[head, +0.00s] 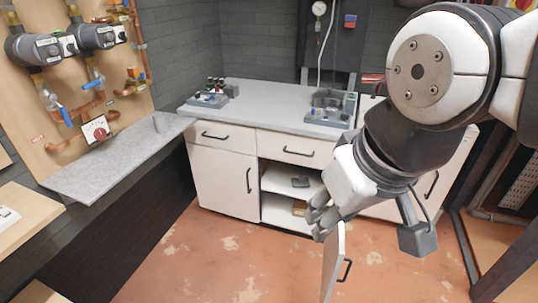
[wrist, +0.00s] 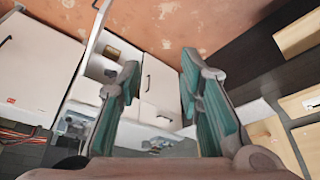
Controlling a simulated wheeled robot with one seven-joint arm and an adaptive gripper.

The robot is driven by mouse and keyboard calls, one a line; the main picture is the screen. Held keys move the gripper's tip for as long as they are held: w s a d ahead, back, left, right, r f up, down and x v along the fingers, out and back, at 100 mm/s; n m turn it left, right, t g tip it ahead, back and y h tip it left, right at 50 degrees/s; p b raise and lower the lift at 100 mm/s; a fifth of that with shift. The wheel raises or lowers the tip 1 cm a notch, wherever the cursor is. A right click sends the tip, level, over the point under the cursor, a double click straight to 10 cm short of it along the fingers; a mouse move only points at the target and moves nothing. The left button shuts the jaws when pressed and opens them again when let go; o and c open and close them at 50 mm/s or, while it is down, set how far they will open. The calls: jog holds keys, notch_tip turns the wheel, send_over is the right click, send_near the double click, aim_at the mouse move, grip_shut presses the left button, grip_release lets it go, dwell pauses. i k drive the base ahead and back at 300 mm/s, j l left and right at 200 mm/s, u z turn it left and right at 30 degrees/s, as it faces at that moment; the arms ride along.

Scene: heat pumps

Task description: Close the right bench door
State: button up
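The open bench door (head: 335,265) is a white panel with a black handle (head: 347,270). It swings out from the bench front into the room and shows nearly edge-on. In the wrist view I take the thin white strip left of the fingers to be this door (wrist: 98,28). My gripper (head: 323,222) is over the door's top end in the head view; whether it touches is unclear. In the wrist view my gripper (wrist: 160,65) has its teal-padded fingers apart with nothing between them. The open compartment (head: 290,182) shows shelves with small items.
The bench (head: 255,98) carries trays of parts. Its left door (head: 222,180) and drawers are shut. A grey ledge (head: 120,165) under the pipe board (head: 75,90) stands left. Metal framing (head: 495,265) is at right. Floor (head: 220,260) before the bench is clear.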

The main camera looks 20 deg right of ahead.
aim_at(337, 247)
jog(key=l+u, duration=0.1)
jog(key=l, duration=0.75)
jog(key=k+l, duration=0.1)
jog(key=l, duration=0.75)
jog(key=k+l, duration=0.5)
jog(key=j+u, duration=0.15)
jog(key=j, duration=0.35)
jog(key=i+j+u, duration=0.15)
jog(key=j, duration=0.35)
